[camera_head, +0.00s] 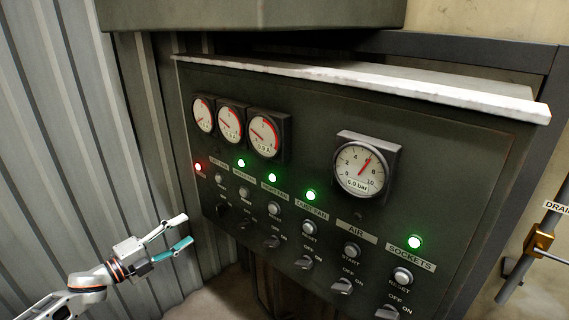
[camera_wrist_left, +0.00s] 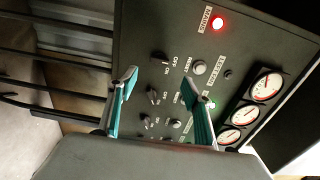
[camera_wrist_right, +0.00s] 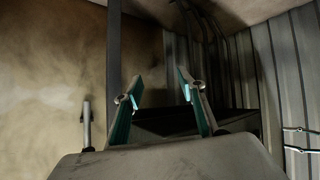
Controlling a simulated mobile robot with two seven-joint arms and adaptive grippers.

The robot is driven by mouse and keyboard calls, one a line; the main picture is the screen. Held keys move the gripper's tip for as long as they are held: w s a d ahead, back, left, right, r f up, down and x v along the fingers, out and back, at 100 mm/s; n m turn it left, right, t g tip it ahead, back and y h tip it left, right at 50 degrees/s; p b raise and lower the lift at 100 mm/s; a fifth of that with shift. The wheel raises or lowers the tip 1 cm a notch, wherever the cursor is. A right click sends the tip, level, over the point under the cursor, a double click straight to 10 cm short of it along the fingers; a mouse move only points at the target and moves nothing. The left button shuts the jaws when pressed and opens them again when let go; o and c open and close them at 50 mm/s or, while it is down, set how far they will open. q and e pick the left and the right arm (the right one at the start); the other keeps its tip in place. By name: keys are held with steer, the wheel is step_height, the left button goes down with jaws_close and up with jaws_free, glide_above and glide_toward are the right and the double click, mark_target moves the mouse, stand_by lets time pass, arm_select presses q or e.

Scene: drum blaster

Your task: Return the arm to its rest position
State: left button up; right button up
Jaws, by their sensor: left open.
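My left gripper (camera_head: 188,229) is open and empty in the head view, in front of the lower left corner of the dark control panel (camera_head: 330,120). In the left wrist view its two teal-padded fingers (camera_wrist_left: 160,78) are spread, with the panel's switches and buttons seen between and beyond them. No contact with the panel can be made out. My right gripper (camera_wrist_right: 157,88) shows only in its wrist view, fingers apart and nothing between them. The right arm is outside the head view.
The panel has a red lamp (camera_head: 197,167), several green lamps, rotary switches and gauges, including an air gauge (camera_head: 361,169). A corrugated wall (camera_head: 60,120) stands at the left. A pipe with a brass valve (camera_head: 540,240) is at the right edge.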

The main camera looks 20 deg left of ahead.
arm_select(q)
steer(key=s+d+f+n+g+y+p, duration=0.1)
steer(key=s+d+f+n+y, duration=0.1)
steer(key=s+d+f+n, duration=0.45)
steer(key=s+d+f+n+g+y, duration=0.15)
steer(key=s+d+f+n, duration=0.25)
steer(key=d+f, duration=0.4)
steer(key=s+d+f+n+g, duration=0.2)
steer(key=s+d+f+n, duration=0.2)
steer(key=s+d, duration=0.2)
steer(key=s+d+f+n+g+p, duration=0.1)
steer(key=s+d+f+n, duration=0.2)
steer(key=s+d, duration=0.4)
steer(key=shift+d+f+n+g+y, duration=0.2)
steer(key=shift+f+n+g+y, duration=0.15)
steer(key=shift+f+y, duration=0.1)
stand_by(0.8)
steer(key=shift+s+a, duration=0.1)
stand_by(1.2)
